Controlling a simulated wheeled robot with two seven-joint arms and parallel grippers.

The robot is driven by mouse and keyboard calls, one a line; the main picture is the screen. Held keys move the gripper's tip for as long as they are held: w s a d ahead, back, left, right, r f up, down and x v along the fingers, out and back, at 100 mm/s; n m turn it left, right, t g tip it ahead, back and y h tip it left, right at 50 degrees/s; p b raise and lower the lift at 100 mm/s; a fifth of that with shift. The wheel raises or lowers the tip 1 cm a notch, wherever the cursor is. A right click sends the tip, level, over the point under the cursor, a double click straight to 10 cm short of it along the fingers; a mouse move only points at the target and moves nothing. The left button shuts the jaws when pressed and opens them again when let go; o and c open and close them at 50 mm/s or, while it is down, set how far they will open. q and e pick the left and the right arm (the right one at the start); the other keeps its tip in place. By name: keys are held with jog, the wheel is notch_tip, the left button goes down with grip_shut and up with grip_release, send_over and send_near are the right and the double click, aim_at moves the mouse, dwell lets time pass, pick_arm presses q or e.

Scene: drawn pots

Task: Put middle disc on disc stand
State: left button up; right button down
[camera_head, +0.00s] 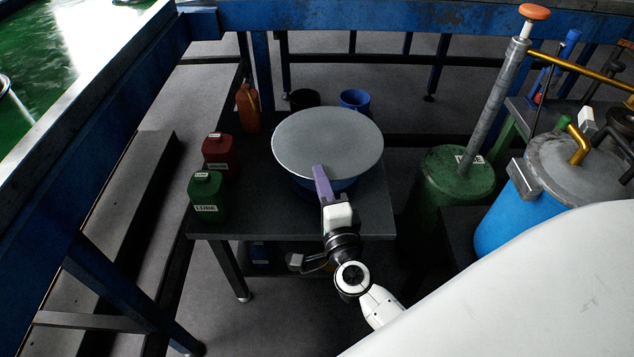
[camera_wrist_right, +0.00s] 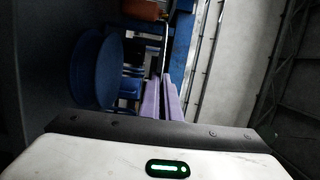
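A large round grey disc (camera_head: 330,140) is above the dark table in the head view, flat side up. Blue parts (camera_head: 343,187) show under its near edge; I cannot tell if they touch it. My right gripper (camera_head: 320,172) is at the disc's near edge, with a purple finger overlapping its top. In the right wrist view the two purple fingers (camera_wrist_right: 166,98) are close together, with a thin edge-on line running on from them. They appear shut on the disc's rim. A blue round piece (camera_wrist_right: 92,68), perhaps part of the stand, is left of them. My left gripper is not in view.
On the dark table (camera_head: 220,224) stand a green can (camera_head: 207,197), a red can (camera_head: 220,157) and an orange jug (camera_head: 248,108). A blue bucket (camera_head: 355,98) is behind the disc. A green cylinder (camera_head: 452,180) and a blue tank (camera_head: 500,218) stand right of the table.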

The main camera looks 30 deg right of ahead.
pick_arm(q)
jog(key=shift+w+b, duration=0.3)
pick_arm(e)
jog(key=shift+m+g+h, duration=0.3)
jog(key=shift+m+h, duration=0.2)
jog(key=shift+h, duration=0.1)
jog(key=w+f, duration=0.1)
jog(key=w+d+f, duration=0.1)
jog(key=w, duration=0.1)
jog(key=shift+w+f, duration=0.3)
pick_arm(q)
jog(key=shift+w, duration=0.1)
pick_arm(e)
notch_tip(320, 180, down, 6)
jog(key=b, duration=0.5)
jog(key=shift+s, duration=0.1)
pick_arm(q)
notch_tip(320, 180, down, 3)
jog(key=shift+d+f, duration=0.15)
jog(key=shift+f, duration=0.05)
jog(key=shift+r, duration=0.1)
pick_arm(e)
jog(key=shift+r, duration=0.1)
